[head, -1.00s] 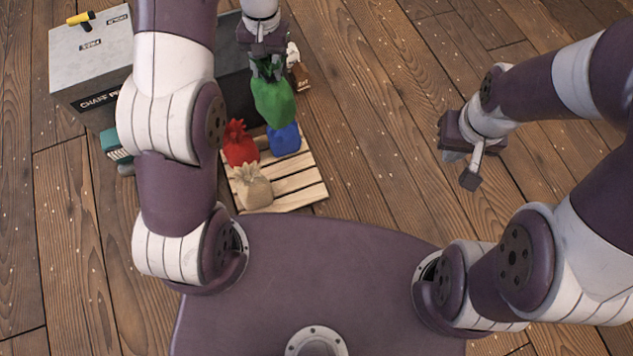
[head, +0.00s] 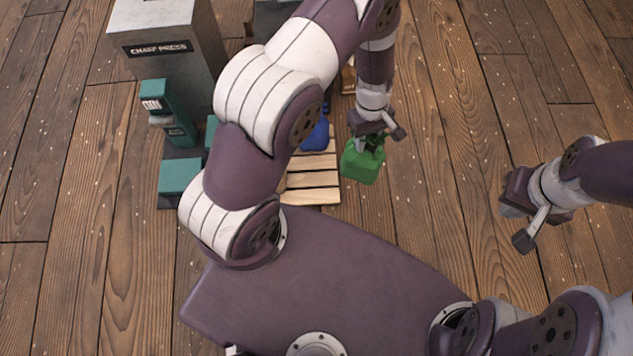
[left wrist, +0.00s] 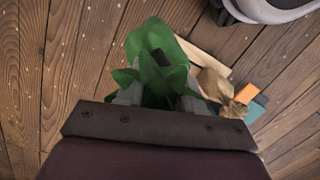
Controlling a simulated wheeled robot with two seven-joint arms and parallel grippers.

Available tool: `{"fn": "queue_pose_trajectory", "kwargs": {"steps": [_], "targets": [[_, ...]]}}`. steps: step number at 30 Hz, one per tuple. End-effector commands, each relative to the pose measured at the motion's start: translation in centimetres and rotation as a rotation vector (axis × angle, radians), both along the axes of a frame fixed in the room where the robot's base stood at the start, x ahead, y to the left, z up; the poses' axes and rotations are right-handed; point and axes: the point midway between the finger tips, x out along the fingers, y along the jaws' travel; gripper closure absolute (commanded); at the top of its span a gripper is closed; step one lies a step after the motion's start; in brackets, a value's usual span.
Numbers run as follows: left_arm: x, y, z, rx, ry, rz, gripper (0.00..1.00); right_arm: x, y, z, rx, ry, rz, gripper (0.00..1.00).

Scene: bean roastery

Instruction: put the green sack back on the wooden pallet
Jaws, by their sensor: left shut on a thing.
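My left gripper (head: 372,140) is shut on the neck of the green sack (head: 362,164) and holds it just right of the wooden pallet (head: 314,181) in the head view. In the left wrist view the green sack (left wrist: 152,45) hangs between the fingers, with a strip of the pallet (left wrist: 205,59) beside it. A blue sack (head: 316,135) sits at the pallet's back. A tan sack (left wrist: 213,85) shows in the left wrist view; my left arm hides much of the pallet in the head view. My right gripper (head: 517,205) is out over the floor at right; its jaw opening is unclear.
A grey chaff press (head: 170,60) stands at the back left, with a teal machine (head: 168,115) in front of it. The plank floor (head: 440,160) between the green sack and my right gripper is clear.

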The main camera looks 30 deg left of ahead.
Motion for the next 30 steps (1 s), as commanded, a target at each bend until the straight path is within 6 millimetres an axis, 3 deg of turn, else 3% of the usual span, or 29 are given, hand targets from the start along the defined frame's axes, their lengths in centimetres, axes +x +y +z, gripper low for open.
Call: {"fn": "queue_pose_trajectory", "kwargs": {"steps": [6,19,25,30], "targets": [[-2.3,0.3,-3.1,0.0,0.0,0.198,1.0,0.0,0.0,-0.3,0.0,0.0,0.0,1.0],[-6.0,1.6,-6.5,0.0,-0.002,0.431,1.0,0.0,0.0,-0.6,0.0,0.0,0.0,1.0],[-6.4,2.2,-7.4,-0.001,-0.003,0.469,1.0,0.0,0.0,-0.9,0.0,0.0,0.0,1.0],[-5.6,4.2,-8.8,-0.001,-0.003,0.472,1.0,0.0,0.0,-1.8,0.0,0.0,0.0,1.0]]}}
